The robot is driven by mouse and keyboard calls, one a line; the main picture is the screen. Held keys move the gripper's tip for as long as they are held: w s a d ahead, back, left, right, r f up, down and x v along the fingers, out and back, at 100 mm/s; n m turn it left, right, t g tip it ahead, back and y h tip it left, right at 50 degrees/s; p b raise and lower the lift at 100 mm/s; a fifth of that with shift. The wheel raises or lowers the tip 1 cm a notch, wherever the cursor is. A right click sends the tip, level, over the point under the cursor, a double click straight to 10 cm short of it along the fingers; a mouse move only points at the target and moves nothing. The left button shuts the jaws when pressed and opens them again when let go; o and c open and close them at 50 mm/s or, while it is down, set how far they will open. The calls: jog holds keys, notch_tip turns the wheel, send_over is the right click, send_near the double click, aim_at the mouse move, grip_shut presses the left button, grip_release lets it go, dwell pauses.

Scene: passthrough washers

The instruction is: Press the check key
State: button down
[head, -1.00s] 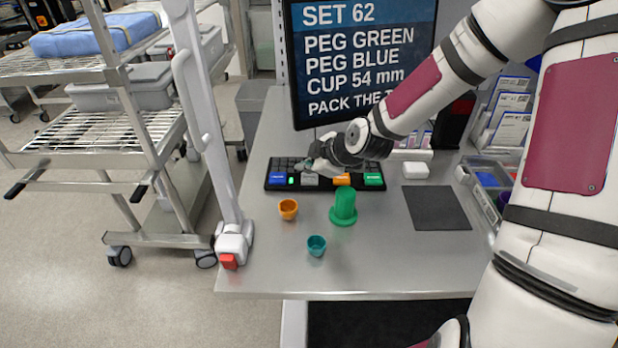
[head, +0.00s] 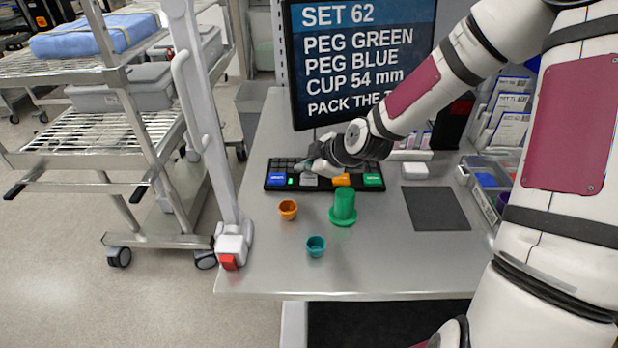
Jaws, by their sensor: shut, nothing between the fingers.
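A black keypad (head: 330,187) lies on the steel table below the screen. Its front row has a blue key (head: 276,179), a small lit green indicator (head: 291,181), a grey key (head: 310,182), an orange key (head: 341,181) and a green key (head: 373,179). The labels are too small to read, so I cannot tell which is the check key. My gripper (head: 302,168) is shut and empty over the keypad, just behind the grey key. It hides part of the back keys; I cannot tell whether it touches any.
An orange cup (head: 288,209), a green peg (head: 344,206) and a teal cup (head: 316,246) stand in front of the keypad. A screen (head: 362,60) rises behind. A dark mat (head: 437,208) and bins (head: 487,178) are to the right. The table's front is clear.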

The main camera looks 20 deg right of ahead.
aim_at(307, 179)
jog(key=shift+f, duration=0.1)
jog(key=shift+f, duration=0.3)
jog(key=shift+f+b, duration=0.3)
jog(key=shift+f, duration=0.15)
dwell(1.0)
jog(key=shift+r, duration=0.1)
jog(key=shift+r+p, duration=0.7)
jog(key=shift+r, duration=0.1)
jog(key=shift+r, duration=0.1)
jog(key=shift+r+p, duration=1.7)
jog(key=shift+r, duration=0.7)
